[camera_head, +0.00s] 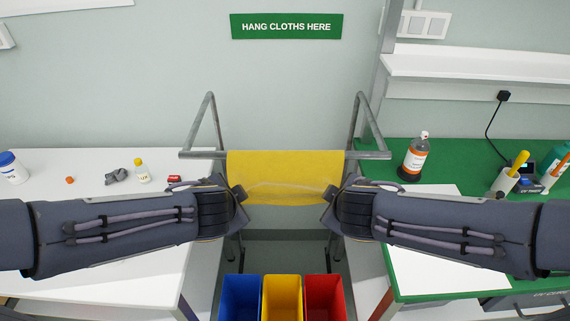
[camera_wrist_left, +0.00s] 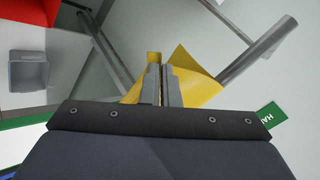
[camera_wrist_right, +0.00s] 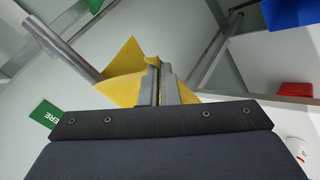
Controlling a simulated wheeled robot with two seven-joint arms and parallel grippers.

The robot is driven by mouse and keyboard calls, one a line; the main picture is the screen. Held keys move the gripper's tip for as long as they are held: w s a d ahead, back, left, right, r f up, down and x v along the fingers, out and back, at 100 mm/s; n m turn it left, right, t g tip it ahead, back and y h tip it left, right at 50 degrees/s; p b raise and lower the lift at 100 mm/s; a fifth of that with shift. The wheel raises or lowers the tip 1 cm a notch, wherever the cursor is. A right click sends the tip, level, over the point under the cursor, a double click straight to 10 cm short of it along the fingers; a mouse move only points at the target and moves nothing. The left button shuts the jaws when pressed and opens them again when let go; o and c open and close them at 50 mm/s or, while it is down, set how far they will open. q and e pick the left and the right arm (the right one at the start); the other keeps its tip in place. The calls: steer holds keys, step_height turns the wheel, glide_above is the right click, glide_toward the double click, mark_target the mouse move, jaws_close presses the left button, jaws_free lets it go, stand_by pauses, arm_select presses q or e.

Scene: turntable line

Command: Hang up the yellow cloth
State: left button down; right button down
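The yellow cloth (camera_head: 285,172) is spread wide across the grey metal rail (camera_head: 368,155) and covers the rail's middle. Its lower part comes towards me between my grippers. My left gripper (camera_head: 243,193) is at the cloth's lower left corner, and my right gripper (camera_head: 329,193) is at its lower right corner. In the left wrist view the fingers (camera_wrist_left: 160,85) are close together with yellow cloth (camera_wrist_left: 192,75) pinched at them. The right wrist view shows the same, with cloth (camera_wrist_right: 122,75) at the fingers (camera_wrist_right: 160,85). The cloth's far side behind the rail is hidden.
A green sign (camera_head: 287,26) reading "HANG CLOTHS HERE" is on the wall above. Blue (camera_head: 240,296), yellow (camera_head: 282,296) and red (camera_head: 324,296) bins stand below. A brown bottle (camera_head: 414,158) stands on the right bench; small items lie on the left white table (camera_head: 95,165).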

arm_select(q)
steer(key=shift+w+a+f, duration=0.1)
steer(key=shift+f, duration=0.25)
arm_select(e)
steer(key=shift+d+f, duration=0.1)
steer(key=shift+f, duration=0.25)
arm_select(q)
steer(key=c, duration=2.1)
jaws_free()
steer(key=shift+c, duration=0.2)
arm_select(e)
steer(key=c, duration=2.1)
jaws_free()
steer(key=shift+c, duration=0.2)
arm_select(q)
steer(key=o, duration=0.7)
arm_select(e)
steer(key=o, duration=0.7)
arm_select(q)
steer(key=shift+o, duration=0.2)
arm_select(e)
steer(key=shift+o, duration=0.2)
